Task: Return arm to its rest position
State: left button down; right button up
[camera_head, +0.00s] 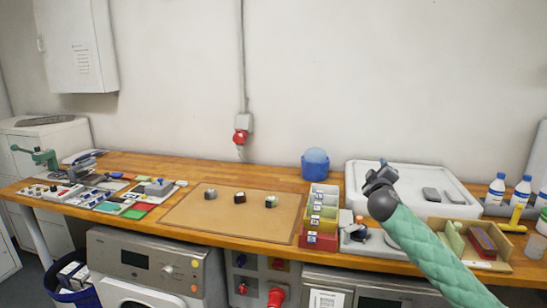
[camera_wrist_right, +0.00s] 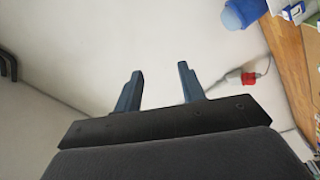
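My right arm (camera_head: 425,250), in a green quilted sleeve, comes in from the lower right in the head view. Its dark right gripper (camera_head: 382,168) is raised over the right part of the worktop, in front of the white tray. In the right wrist view the two fingers of the right gripper (camera_wrist_right: 158,88) stand apart with only wall between them, so it is open and empty. My left arm and gripper are not in view.
The wooden worktop (camera_head: 150,165) carries a brown mat (camera_head: 240,225) with 3 small objects. Near my right arm are a stack of coloured bins (camera_head: 322,208), a blue tub (camera_head: 315,168), a white tray (camera_head: 355,180), a wooden box (camera_head: 500,267) and white bottles (camera_head: 521,190). Air above the mat is free.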

jog(key=s+a+f+m+g+y, duration=0.1)
jog(key=s+a+f+m+g, duration=0.2)
jog(key=s+f, duration=0.8)
jog(key=s+a+f+g+y, duration=0.2)
jog(key=s+a+f+g, duration=0.15)
jog(key=f, duration=1.45)
jog(key=s+a+f+m+g+y, duration=0.15)
jog(key=s+a+f+g, duration=0.4)
jog(key=f, duration=0.95)
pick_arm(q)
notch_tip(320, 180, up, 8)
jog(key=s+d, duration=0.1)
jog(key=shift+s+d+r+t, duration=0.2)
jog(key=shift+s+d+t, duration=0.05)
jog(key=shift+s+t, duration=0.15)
pick_arm(e)
jog(key=s+a+f+g, duration=0.1)
jog(key=s+f, duration=0.7)
jog(key=s, duration=0.5)
jog(key=s+a+f+m+g, duration=0.1)
jog(key=s+a+f+g, duration=0.1)
jog(key=s+f, duration=0.6)
jog(key=s+a+f+m+g+y, duration=0.1)
jog(key=s+f, duration=0.8)
jog(key=s, duration=1)
jog(key=shift+s+a+g, duration=0.15)
jog(key=shift+a+g, duration=0.45)
jog(key=shift+g, duration=0.1)
